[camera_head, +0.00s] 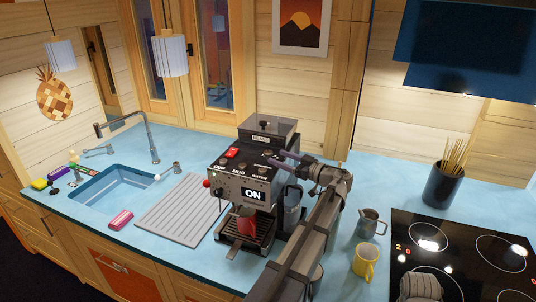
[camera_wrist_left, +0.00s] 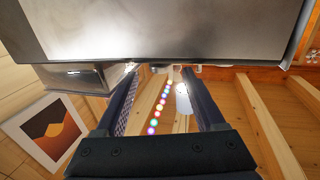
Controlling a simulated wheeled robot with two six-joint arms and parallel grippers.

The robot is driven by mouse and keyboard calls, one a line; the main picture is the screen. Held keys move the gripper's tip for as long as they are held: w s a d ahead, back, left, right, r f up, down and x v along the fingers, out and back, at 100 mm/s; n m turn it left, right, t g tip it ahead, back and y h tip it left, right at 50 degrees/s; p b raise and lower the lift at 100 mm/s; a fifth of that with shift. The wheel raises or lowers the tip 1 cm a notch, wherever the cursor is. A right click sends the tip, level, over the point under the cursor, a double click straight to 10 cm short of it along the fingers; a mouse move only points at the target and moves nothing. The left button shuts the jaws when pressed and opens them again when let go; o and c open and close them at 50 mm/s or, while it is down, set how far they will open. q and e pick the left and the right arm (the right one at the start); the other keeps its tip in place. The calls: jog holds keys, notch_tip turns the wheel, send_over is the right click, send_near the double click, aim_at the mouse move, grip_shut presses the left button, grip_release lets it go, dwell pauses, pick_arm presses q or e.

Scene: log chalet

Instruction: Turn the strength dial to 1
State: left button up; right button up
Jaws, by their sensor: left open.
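A red cup (camera_head: 246,222) stands under the spout.
A ribbed drainboard (camera_head: 181,209) and sink (camera_head: 112,186) lie left of the machine. A grey jug (camera_head: 369,223), yellow mug (camera_head: 366,262), dark utensil pot (camera_head: 442,185) and black hob (camera_head: 462,250) are to the right. The counter between pot and machine is mostly clear.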

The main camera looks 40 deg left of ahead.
aim_at(268, 151)
pick_arm(q)
jog(key=a, duration=0.6)
jog(key=shift+w, duration=0.1)
jog(key=shift+d, duration=0.1)
grip_shut()
dwell(0.4)
